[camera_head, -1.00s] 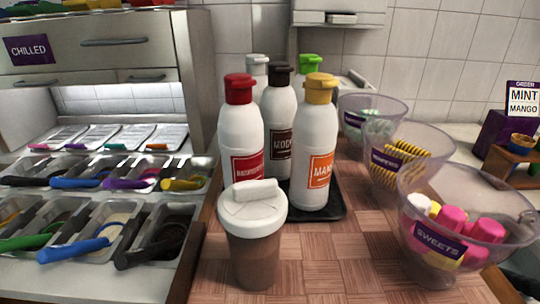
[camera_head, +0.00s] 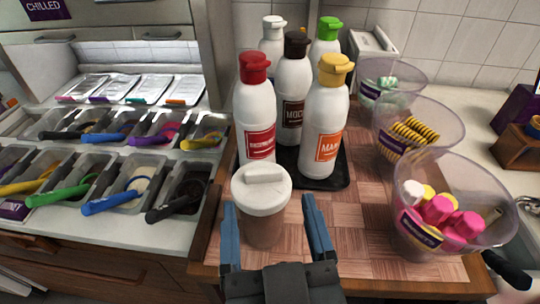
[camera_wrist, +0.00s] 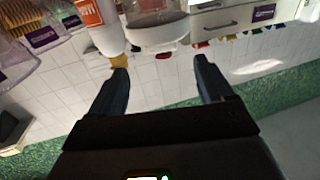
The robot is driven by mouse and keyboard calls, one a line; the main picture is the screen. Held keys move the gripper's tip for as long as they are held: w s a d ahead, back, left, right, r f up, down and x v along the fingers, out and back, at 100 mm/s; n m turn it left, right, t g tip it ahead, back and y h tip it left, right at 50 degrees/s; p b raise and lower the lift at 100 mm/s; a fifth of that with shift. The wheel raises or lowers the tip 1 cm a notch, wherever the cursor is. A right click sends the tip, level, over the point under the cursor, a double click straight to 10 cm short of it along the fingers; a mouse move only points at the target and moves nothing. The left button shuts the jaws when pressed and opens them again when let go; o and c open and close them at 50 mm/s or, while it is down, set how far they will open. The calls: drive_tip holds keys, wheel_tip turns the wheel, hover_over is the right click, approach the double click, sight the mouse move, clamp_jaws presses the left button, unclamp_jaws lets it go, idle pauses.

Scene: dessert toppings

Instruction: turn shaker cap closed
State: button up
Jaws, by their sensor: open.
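The shaker (camera_head: 263,233) is a brown cup standing upright on the wooden board. Its white cap (camera_head: 260,201) sits on top, with a raised bar lying roughly left to right across it. I cannot tell how tightly the cap is turned. My gripper (camera_head: 269,204) is open and empty, just in front of the shaker, with its blue fingers spread to the cup's left and right in the picture. In the upside-down wrist view, the shaker appears as a pale round shape (camera_wrist: 157,33) beyond my gripper (camera_wrist: 160,66), apart from the fingertips.
Sauce bottles stand on a black tray (camera_head: 325,184) close behind the shaker, the red-capped (camera_head: 254,115) and yellow-capped (camera_head: 325,125) ones nearest. Clear bowls, one of sweets (camera_head: 455,190), line the right. Topping bins with scoops (camera_head: 115,200) lie left. Board (camera_head: 360,262) is bare right of the shaker.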

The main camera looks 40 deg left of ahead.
sight(264, 174)
drive_tip(key=p+x, duration=0.1)
drive_tip(key=x, duration=0.6)
drive_tip(key=shift+w+a, duration=0.2)
drive_tip(key=c, duration=1)
drive_tip(key=shift+f, duration=0.1)
